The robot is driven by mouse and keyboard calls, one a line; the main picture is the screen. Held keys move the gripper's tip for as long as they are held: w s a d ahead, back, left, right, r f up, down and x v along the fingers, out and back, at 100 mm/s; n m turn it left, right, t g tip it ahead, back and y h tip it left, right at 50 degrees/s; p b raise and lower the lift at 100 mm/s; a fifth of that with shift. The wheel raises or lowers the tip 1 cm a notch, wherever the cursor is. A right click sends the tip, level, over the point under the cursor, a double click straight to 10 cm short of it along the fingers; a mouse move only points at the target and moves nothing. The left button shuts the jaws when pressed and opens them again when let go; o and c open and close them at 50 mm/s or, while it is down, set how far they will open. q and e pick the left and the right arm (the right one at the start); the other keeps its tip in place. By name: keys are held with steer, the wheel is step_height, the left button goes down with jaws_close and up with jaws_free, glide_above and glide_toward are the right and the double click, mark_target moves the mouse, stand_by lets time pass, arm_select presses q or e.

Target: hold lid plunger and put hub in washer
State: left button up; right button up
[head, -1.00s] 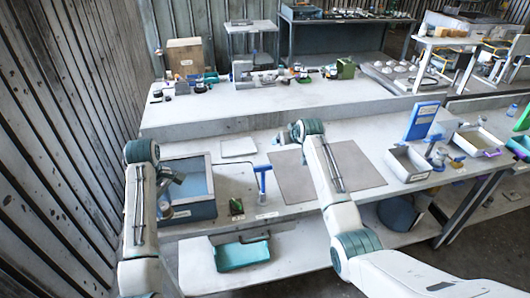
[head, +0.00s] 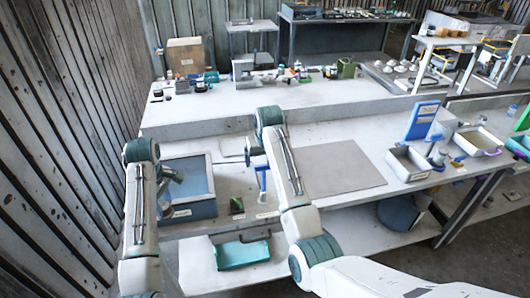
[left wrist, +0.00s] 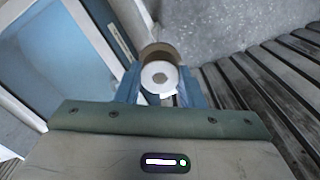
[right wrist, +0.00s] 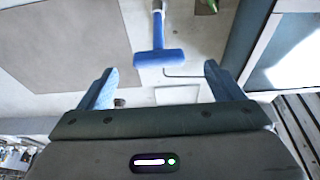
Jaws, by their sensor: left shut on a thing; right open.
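The washer (head: 195,211) is a blue-grey open box at the left of the near bench, with a light blue inside. Its rim and inside also show in the left wrist view (left wrist: 100,42). My right gripper (right wrist: 158,85) is open and empty above the bench, right of the washer in the head view.
A small green item (head: 236,205) lies near the washer. A grey mat (head: 345,170) is bare. Grey bins (head: 408,165) stand farther right.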

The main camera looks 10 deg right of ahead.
mark_target(263, 170)
steer(key=x, duration=0.8)
steer(key=shift+w, duration=0.1)
steer(key=shift+d, duration=0.1)
steer(key=c, duration=1.1)
steer(key=shift+o, duration=0.2)
steer(key=shift+f, duration=0.1)
steer(key=shift+f, duration=0.1)
